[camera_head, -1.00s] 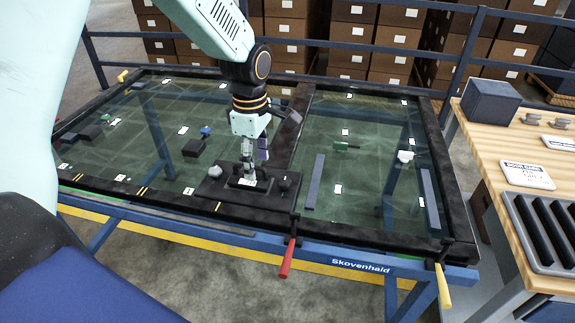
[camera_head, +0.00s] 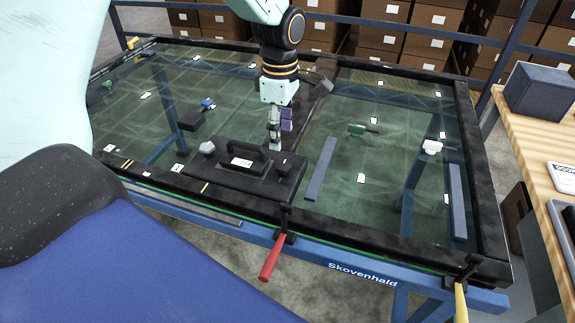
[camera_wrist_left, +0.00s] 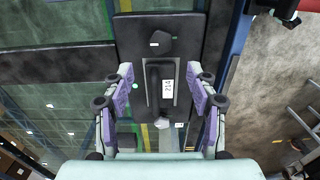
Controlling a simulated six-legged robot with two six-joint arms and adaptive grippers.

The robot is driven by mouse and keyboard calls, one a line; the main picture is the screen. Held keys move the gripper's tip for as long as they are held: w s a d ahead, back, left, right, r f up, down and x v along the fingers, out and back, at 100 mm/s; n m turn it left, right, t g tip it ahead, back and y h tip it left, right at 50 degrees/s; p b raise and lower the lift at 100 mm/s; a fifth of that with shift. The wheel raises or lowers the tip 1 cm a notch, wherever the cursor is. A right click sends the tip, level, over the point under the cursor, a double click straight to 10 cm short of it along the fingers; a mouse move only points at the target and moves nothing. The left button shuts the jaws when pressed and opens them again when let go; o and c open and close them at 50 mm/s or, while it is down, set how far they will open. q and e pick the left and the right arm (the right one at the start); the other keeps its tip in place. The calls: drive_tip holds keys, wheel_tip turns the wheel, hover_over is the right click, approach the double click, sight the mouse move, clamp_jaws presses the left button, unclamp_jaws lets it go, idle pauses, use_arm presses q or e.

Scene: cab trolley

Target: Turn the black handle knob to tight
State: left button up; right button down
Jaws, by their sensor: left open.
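A black plate (camera_head: 225,176) lies on the glass panel, with a black bar handle (camera_head: 250,155) and white label at its middle. The black knob (camera_head: 283,168) is at the plate's right end and a grey knob (camera_head: 207,147) at its left end. In the left wrist view the black knob (camera_wrist_left: 158,43) has a small pale mark and stands beyond the handle (camera_wrist_left: 153,90); the grey knob (camera_wrist_left: 162,122) is nearer. My left gripper (camera_head: 275,138) is open above the plate, near the handle's right end. Its fingers (camera_wrist_left: 162,92) are spread either side of the handle, apart from it.
The framed glass panel (camera_head: 345,215) rests on a blue stand. A red-handled clamp (camera_head: 271,258) and a yellow-handled clamp (camera_head: 461,300) stick out at the front edge. Dark bars and small parts lie on the glass. A wooden bench (camera_head: 520,130) stands at the right.

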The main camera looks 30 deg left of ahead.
sight(282, 164)
use_arm(q)
drive_tip(key=shift+f, duration=0.55)
drive_tip(key=shift+s+f, duration=0.1)
drive_tip(key=shift+f, duration=0.2)
wheel_tip(282, 164, down, 6)
drive_tip(key=shift+b, duration=0.85)
drive_tip(key=shift+d+f, duration=0.1)
drive_tip(key=shift+f, duration=0.25)
